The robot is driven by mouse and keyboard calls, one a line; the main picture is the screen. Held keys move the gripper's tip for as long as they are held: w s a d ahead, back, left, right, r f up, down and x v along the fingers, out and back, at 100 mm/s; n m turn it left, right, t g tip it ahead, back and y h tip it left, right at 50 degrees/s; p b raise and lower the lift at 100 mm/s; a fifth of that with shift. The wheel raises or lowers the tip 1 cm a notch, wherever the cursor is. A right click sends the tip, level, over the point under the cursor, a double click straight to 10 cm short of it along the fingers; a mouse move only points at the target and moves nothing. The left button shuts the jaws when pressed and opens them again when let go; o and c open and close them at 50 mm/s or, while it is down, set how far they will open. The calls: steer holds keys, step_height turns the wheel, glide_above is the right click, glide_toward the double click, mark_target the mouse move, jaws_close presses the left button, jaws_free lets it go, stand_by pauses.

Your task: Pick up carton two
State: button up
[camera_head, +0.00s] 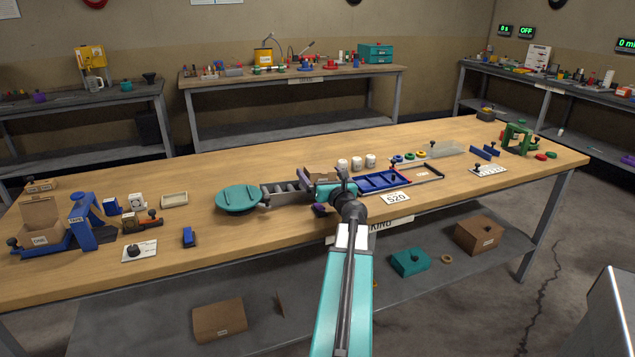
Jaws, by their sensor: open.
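An open carton (42,217) with raised flaps sits at the left end of the workbench, beside a blue tape device (82,222). A closed brown carton (219,320) lies on the lower shelf at left, and another brown carton (479,235) is on that shelf at right.
A teal box (410,262) is on the lower shelf.

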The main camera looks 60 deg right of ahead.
mark_target(316, 167)
stand_by(0.3)
steer(key=shift+x, duration=2.6)
steer(key=shift+s, duration=0.1)
steer(key=c, duration=1.2)
step_height(316, 167, up, 10)
steer(key=p, duration=0.2)
